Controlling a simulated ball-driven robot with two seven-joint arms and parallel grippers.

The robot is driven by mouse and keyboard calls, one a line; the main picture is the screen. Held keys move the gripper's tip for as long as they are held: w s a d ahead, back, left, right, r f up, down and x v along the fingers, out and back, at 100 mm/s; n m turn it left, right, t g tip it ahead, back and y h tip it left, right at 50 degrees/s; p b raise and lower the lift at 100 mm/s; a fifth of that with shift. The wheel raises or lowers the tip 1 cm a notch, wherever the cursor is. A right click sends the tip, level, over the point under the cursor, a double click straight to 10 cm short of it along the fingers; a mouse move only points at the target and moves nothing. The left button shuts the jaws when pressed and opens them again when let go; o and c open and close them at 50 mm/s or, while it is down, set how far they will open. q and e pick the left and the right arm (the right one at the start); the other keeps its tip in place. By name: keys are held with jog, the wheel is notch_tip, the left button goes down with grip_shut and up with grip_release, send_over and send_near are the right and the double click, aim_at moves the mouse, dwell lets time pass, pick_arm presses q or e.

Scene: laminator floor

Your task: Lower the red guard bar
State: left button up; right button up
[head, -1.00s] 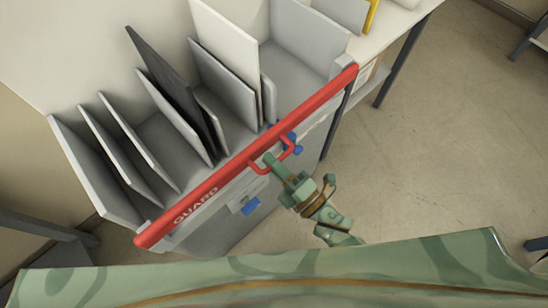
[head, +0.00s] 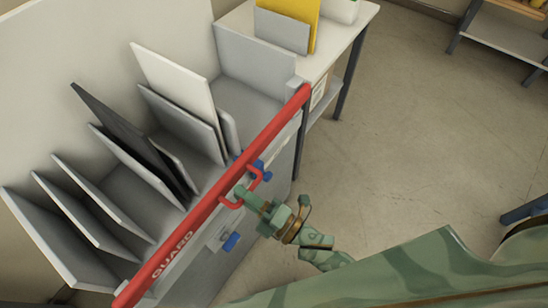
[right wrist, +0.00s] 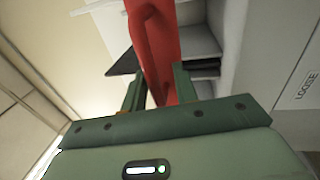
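The red guard bar (head: 192,222), lettered GUARD, runs diagonally along the upper front edge of a grey slotted rack in the head view. A thin red loop handle (head: 257,181) sticks out from its front near the middle. My green right gripper (head: 242,194) is at this handle, with its fingers on either side of it. In the right wrist view the red handle (right wrist: 156,62) lies between the two fingers (right wrist: 158,84), which look closed against it. The contact itself is partly hidden. My left gripper is out of view.
The rack (head: 258,103) holds several upright grey, white and dark panels. Open floor (head: 400,150) lies to the right.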

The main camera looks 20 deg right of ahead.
jog(key=v, duration=1.6)
jog(key=shift+s, duration=0.2)
jog(key=shift+d, duration=0.1)
